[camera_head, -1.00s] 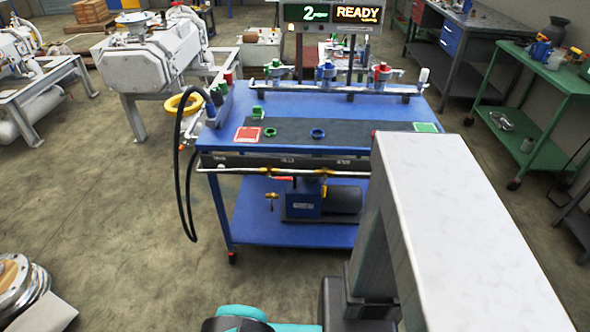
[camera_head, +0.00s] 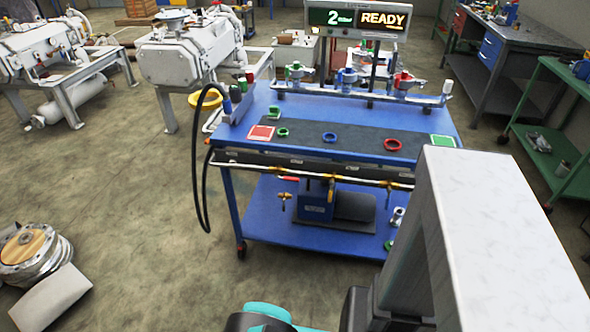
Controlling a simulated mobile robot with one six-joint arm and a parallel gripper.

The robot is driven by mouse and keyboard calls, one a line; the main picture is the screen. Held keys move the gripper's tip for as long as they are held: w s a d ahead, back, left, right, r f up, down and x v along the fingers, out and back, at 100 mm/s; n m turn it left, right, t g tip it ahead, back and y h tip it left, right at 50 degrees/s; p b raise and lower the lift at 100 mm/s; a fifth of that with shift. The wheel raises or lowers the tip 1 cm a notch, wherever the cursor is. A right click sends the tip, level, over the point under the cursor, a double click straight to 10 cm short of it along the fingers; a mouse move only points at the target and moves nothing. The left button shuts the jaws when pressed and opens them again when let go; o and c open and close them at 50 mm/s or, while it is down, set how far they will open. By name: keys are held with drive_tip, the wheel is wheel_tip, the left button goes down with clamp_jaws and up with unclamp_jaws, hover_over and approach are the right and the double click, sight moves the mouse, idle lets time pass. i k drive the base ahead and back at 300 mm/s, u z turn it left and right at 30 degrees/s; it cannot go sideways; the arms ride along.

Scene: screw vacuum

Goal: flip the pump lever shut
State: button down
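A blue pump (camera_head: 316,207) with a dark motor (camera_head: 353,208) stands on the lower shelf of the blue cart. A small red lever (camera_head: 289,179) shows at the pump's upper left, just under the pale pipe along the cart's front edge. A brass fitting (camera_head: 285,199) sits below it. The lever looks roughly level, but it is too small to tell its exact setting. My gripper is not in view; only parts of my own body show at the bottom and lower right, apart from the lever.
The blue cart (camera_head: 241,160) carries green, blue and red rings on a dark mat, with valves behind. A black hose (camera_head: 197,165) hangs at its left side. A sign reads "READY" (camera_head: 383,20). Floor is clear before the cart; flanges (camera_head: 32,256) lie at lower left.

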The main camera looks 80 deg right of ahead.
sight(277, 175)
drive_tip(key=z, duration=0.4)
drive_tip(key=i, duration=1.1)
drive_tip(key=u, duration=1.5)
drive_tip(key=k, duration=0.15)
drive_tip(key=z, duration=3.3)
